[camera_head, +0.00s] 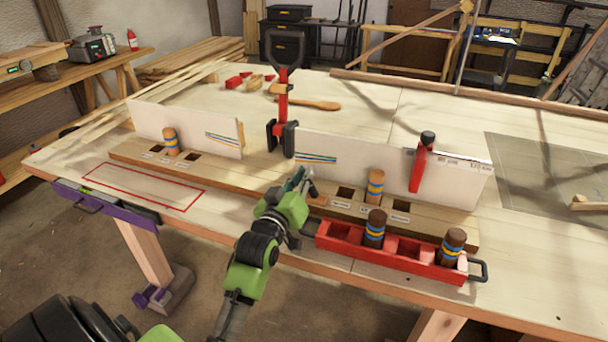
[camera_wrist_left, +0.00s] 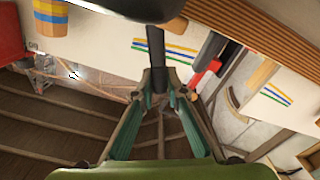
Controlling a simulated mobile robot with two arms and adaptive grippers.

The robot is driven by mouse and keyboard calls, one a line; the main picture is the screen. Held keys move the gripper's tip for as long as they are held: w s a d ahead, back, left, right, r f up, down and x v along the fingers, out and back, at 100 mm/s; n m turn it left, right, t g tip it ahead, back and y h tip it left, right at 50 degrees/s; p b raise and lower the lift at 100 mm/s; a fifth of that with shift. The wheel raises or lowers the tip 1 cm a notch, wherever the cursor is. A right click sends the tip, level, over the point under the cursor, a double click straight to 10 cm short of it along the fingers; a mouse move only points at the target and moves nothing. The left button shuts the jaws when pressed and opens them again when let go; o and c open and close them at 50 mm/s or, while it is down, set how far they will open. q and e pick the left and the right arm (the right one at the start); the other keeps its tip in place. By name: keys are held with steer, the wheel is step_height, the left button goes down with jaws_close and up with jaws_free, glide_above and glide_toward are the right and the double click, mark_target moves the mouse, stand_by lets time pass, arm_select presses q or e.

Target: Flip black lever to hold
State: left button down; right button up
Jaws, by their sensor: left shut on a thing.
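My left gripper (camera_head: 302,182) is low in front of the white backboard, near the middle of the bench. In the left wrist view my left gripper (camera_wrist_left: 158,82) has its two teal-lined fingers closed around a black lever (camera_wrist_left: 157,62). The lever runs up between the fingertips toward the top of that view, and its far end is hidden. In the head view the fingers mostly hide it. A red clamp (camera_head: 283,100) with a black loop handle (camera_head: 285,47) stands behind, apart from the gripper. My right gripper is not in view.
A red tray (camera_head: 345,246) with banded wooden pegs (camera_head: 375,229) sits at the front edge, right of the gripper. Wooden slot blocks (camera_head: 210,172) line the backboard. A red bracket (camera_head: 419,168) stands on the right. A red-outlined area (camera_head: 140,192) at front left is clear.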

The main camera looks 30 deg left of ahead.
mark_target(317, 195)
arm_select(q)
steer(key=shift+w+d+r+m+p, duration=0.15)
steer(key=shift+d+r+m+p, duration=0.25)
steer(key=shift+m+p, duration=0.35)
steer(key=shift+w+d+m+p, duration=0.1)
steer(key=shift+d+m+p, duration=0.4)
steer(key=shift+m+p, duration=0.25)
steer(key=m, duration=0.1)
steer(key=d+m+p, duration=0.1)
steer(key=shift+w+d+m, duration=0.2)
steer(key=shift+d+m, duration=0.1)
steer(key=shift+w+d+f+m+p, duration=0.15)
steer(key=shift+d+m+p, duration=0.5)
steer(key=shift+m, duration=0.45)
steer(key=shift+w+d+f+m, duration=0.15)
steer(key=shift+d+f+m, duration=0.15)
steer(key=shift+d+m, duration=0.6)
steer(key=shift+a+m, duration=0.2)
steer(key=shift+m, duration=0.1)
steer(key=c, duration=2)
jaws_free()
